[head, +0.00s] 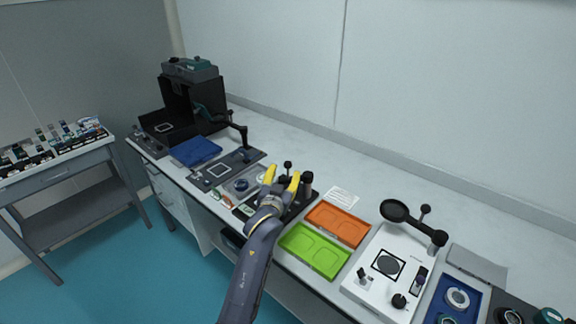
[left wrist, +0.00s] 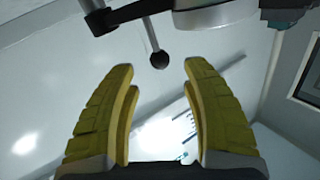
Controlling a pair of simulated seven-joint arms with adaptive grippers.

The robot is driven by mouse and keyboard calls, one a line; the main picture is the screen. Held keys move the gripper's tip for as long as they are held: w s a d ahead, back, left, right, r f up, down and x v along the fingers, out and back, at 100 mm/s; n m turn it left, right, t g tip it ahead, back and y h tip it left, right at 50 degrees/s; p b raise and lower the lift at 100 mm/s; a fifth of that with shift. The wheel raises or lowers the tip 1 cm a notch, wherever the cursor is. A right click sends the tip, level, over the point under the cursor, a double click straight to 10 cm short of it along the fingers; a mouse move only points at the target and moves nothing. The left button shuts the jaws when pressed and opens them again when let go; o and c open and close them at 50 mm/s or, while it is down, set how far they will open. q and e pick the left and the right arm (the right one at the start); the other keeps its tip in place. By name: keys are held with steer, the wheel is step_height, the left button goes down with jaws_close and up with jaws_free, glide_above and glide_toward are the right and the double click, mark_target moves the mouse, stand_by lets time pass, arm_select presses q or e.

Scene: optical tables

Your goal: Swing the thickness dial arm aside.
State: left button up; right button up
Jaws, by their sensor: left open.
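My left gripper (head: 282,174) is open and empty, its yellow fingers pointing away over a small dark station with a black post (head: 307,183). A ball-ended black handle (head: 287,165) shows just behind the fingertips. In the left wrist view, the ball knob (left wrist: 160,60) on its thin rod appears between and beyond the open fingertips (left wrist: 160,75), with no visible contact. The dark arm with a grey round part (left wrist: 215,15), seemingly the dial arm, crosses the top of that view. My gripper hides most of this station in the head view. My right gripper is not in view.
Orange (head: 338,224) and green (head: 315,250) trays lie right of my left arm. A white instrument (head: 372,290) with another black swing arm (head: 410,219) stands farther right. Left are a blue pad (head: 196,151) and a black box-shaped instrument (head: 190,95).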

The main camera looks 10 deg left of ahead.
mark_target(287, 167)
arm_select(q)
steer(key=shift+w, duration=2.9)
jaws_close()
